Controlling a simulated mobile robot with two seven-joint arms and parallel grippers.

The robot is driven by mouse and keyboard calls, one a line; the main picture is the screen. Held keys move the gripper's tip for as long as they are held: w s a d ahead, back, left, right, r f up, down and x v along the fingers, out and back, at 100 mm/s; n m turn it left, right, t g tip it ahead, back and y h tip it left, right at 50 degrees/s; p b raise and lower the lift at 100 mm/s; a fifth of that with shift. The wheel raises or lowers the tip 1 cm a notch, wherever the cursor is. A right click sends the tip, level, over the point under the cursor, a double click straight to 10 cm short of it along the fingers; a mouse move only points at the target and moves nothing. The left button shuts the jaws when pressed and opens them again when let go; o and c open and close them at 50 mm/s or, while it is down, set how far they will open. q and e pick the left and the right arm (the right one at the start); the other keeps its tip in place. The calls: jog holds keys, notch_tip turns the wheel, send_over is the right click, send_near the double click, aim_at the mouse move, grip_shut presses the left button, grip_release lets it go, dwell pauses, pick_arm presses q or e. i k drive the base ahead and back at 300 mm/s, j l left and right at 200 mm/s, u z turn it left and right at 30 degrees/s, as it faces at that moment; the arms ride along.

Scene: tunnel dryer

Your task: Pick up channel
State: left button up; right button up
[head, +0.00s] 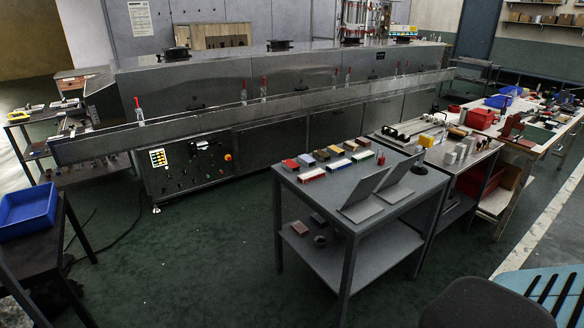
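No piece stands out clearly as the channel. Neither of my grippers is in view.
Two tilted grey plates (364,187) stand on the grey table's right part. The long tunnel dryer (200,82) runs behind, with a control panel (190,162). A blue bin (28,212) sits on a dark table at left. Green floor (185,255) between is mostly clear.

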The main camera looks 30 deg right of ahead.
aim_at(320, 155)
jog(key=z, duration=1.35)
jog(key=u, duration=0.85)
jog(key=i, duration=2.6)
